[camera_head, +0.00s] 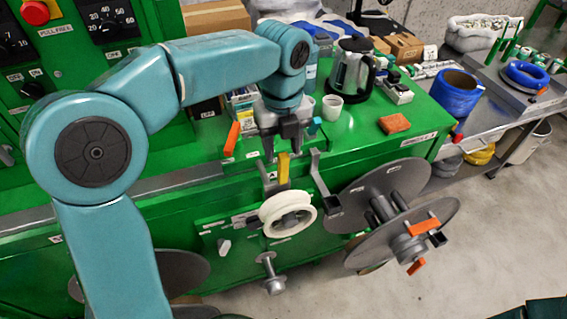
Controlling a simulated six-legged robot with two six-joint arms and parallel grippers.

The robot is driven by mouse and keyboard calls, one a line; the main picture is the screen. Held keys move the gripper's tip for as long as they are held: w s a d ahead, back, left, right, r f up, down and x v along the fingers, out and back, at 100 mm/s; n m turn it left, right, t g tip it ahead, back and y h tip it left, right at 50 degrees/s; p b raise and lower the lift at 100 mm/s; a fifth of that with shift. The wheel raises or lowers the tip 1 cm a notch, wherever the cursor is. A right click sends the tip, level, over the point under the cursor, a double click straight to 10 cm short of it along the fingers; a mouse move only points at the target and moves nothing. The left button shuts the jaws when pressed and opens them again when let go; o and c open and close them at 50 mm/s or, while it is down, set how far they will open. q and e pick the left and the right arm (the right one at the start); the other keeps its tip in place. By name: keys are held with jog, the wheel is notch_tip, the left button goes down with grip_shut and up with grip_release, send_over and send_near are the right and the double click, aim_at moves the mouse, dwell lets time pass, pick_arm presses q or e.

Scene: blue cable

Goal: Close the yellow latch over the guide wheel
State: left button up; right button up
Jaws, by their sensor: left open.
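The yellow latch (283,168) stands roughly upright just above the guide wheel, against the green machine's front. The guide wheel (287,214) is a pale, cream-coloured ring on the green front panel below it. My left gripper (284,150) points down from above, with its fingers open, right over the top of the latch. The picture does not show clearly whether a finger touches the latch. The latch's lower end, near grey metal brackets, is hard to make out. My right gripper is not in view.
A grey bracket arm (322,185) stands just right of the latch. An orange piece (232,139) sticks up left of the gripper. A large grey reel (385,200) projects at the right. A white cup (332,107) and a kettle (352,70) stand on the green top behind.

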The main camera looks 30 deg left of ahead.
aim_at(282, 158)
pick_arm(q)
jog(key=f, duration=0.1)
jog(key=s+f, duration=0.1)
jog(key=f, duration=0.1)
jog(key=shift+d, duration=0.2)
jog(key=f, duration=0.1)
jog(key=w+f, duration=0.1)
jog(key=shift+w+a+f, duration=0.1)
jog(key=shift+w+f, duration=0.2)
jog(key=shift+f, duration=0.2)
jog(key=shift+s+r, duration=0.3)
jog(key=shift+s, duration=0.35)
jog(key=shift+w+f, duration=0.25)
jog(key=shift+w, duration=0.25)
grip_shut()
jog(key=shift+s, duration=0.1)
